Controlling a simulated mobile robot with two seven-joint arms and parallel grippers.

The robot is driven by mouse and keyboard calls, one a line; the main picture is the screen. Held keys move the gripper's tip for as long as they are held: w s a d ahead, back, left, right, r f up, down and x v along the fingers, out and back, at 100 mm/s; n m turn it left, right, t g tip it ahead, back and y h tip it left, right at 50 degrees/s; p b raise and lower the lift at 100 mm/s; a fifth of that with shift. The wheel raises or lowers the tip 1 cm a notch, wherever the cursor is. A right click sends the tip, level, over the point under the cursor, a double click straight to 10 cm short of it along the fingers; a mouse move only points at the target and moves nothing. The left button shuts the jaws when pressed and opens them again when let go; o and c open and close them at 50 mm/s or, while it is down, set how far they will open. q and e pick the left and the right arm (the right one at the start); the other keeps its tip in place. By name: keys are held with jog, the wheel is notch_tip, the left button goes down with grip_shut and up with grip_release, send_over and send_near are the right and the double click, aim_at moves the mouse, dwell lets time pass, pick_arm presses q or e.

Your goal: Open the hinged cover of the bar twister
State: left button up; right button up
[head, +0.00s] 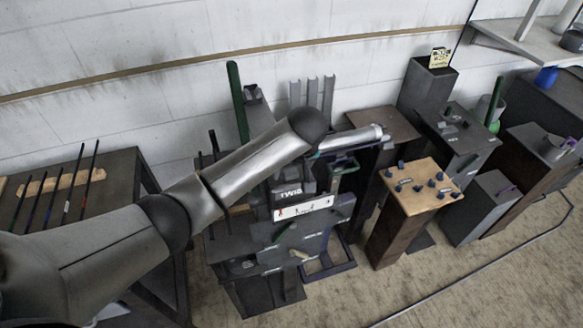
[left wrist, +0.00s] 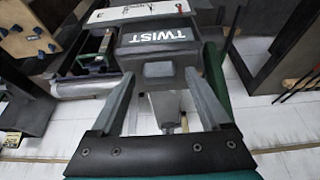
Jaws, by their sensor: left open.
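The bar twister is a dark grey machine in the middle of the head view, and its dark cover (head: 290,188) carries white lettering that is partly blocked by my left arm. In the left wrist view the cover (left wrist: 160,38) reads TWIST and appears closed. A grey block (left wrist: 158,70) projects from its near edge. My left gripper (left wrist: 159,76) is open, with one finger on each side of this block. Whether the fingers touch it I cannot tell. In the head view I cannot make out the fingers clearly. My right gripper is not in view.
A white label plate (head: 303,208) sits on the machine's front. A green post (head: 238,100) rises behind it. A wooden-topped stand (head: 425,187) with dark knobs is to the right. A dark table (head: 115,180) with thin bars is to the left. Bare floor shows at the lower right.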

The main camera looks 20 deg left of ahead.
pick_arm(q)
grip_shut()
dwell(0.6)
dwell(0.8)
